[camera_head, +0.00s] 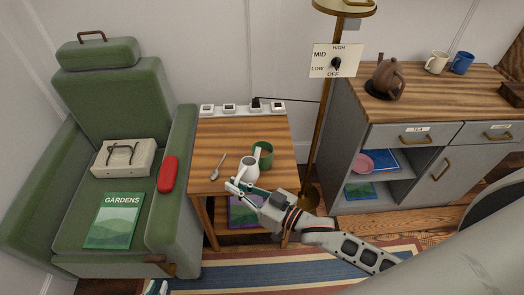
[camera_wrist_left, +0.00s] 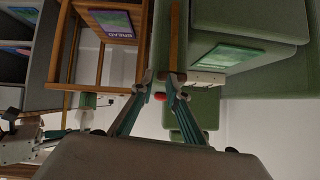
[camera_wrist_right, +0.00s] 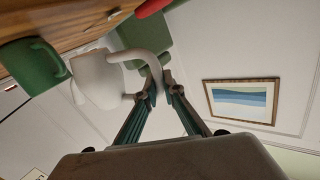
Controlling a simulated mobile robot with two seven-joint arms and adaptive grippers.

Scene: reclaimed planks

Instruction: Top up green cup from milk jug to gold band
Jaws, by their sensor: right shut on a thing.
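The white milk jug (camera_head: 249,170) is above or on the front of the small wooden table, close beside the green cup (camera_head: 264,154). My right gripper (camera_head: 238,187) is shut on the jug's handle; the jug also shows in the right wrist view (camera_wrist_right: 98,80). The green cup stands on the table behind and right of the jug, with its handle showing in the right wrist view (camera_wrist_right: 35,65). I cannot make out the gold band or the milk level.
A spoon (camera_head: 218,166) lies on the small table (camera_head: 211,143), left of the jug. A green armchair (camera_head: 108,95) holds a red case (camera_head: 168,174) and a book. A grey cabinet (camera_head: 345,140) at right carries a brown teapot (camera_head: 388,80) and two mugs. A brass lamp pole (camera_head: 321,110) stands between.

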